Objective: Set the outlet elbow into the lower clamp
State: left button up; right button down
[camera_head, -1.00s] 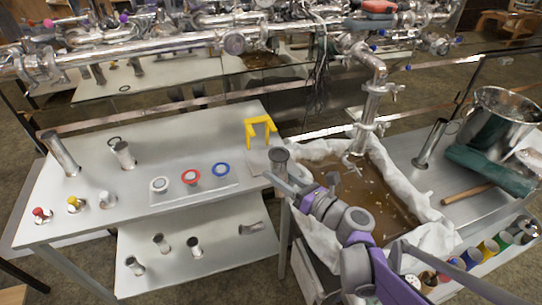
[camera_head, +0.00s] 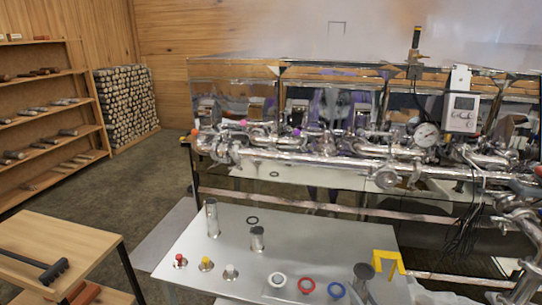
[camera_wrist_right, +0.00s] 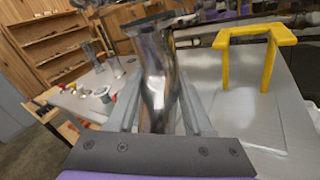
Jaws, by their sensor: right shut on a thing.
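My right gripper (camera_wrist_right: 165,115) is shut on a shiny metal tube piece, seemingly the outlet elbow (camera_wrist_right: 155,65), with a flange at its top. It stands roughly upright between the fingers. In the head view, the elbow (camera_head: 363,272) shows at the bottom edge, just left of the yellow bracket, and most of the gripper is cut off. The steel pipe run (camera_head: 350,165) crosses the evaporator front. Its downpipe (camera_head: 528,265) is at the right edge, partly cut off; I cannot tell which fitting there is the lower clamp. My left gripper is not in view.
A yellow bracket (camera_head: 388,254) stands on the steel table (camera_head: 190,262), close to the held elbow. White, red (camera_head: 306,286) and blue rings, upright tubes (camera_head: 257,240) and small coloured-top parts are on the table. A wooden table (camera_head: 70,245) stands at the left.

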jog(key=w+a, duration=0.1)
jog(key=w+a+p, duration=0.1)
jog(key=w+a, duration=0.1)
jog(key=w+a+p, duration=0.1)
jog(key=shift+w+a+r, duration=0.25)
jog(key=shift+w+r, duration=0.05)
jog(key=shift+r, duration=0.05)
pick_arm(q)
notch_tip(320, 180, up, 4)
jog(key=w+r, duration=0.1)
pick_arm(e)
jog(key=shift+w+a+f+p, duration=0.1)
jog(key=shift+w+a+p, duration=0.15)
jog(key=shift+a+p, duration=0.05)
jog(key=shift+s+d+f, duration=0.15)
jog(key=shift+s, duration=0.05)
pick_arm(q)
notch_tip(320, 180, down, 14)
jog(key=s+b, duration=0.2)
jog(key=b, duration=0.9)
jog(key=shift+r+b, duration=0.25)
jog(key=shift+b, duration=0.1)
pick_arm(e)
jog(key=s+d+f, duration=0.1)
jog(key=s+d, duration=0.4)
jog(key=s, duration=0.3)
jog(key=s+d+f, duration=0.1)
jog(key=s+d, duration=0.4)
jog(key=s, duration=0.3)
jog(key=shift+d+h, duration=0.3)
